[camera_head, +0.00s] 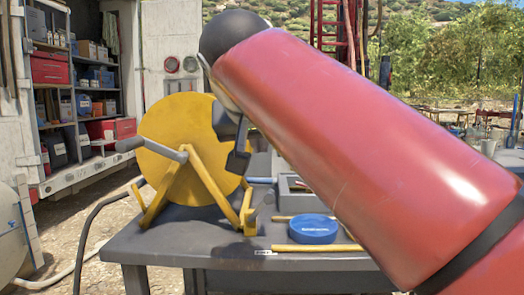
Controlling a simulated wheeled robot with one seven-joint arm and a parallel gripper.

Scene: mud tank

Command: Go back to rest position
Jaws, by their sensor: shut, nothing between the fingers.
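My red arm crosses the picture from the lower right up to a dark rounded joint at the top centre. My gripper (238,162) shows as a dark shape below that joint, partly hidden behind the arm. It is shut and holds nothing. It shows in front of the right part of a yellow reel (172,135), above the table. I cannot tell whether it touches the reel.
The reel, with its crank and yellow stand, is on a dark table (165,246). A blue round tin (306,229), yellow rods (318,248) and a grey tray (290,187) lie to the right. Shelves (85,95) and a hose (88,222) are at left.

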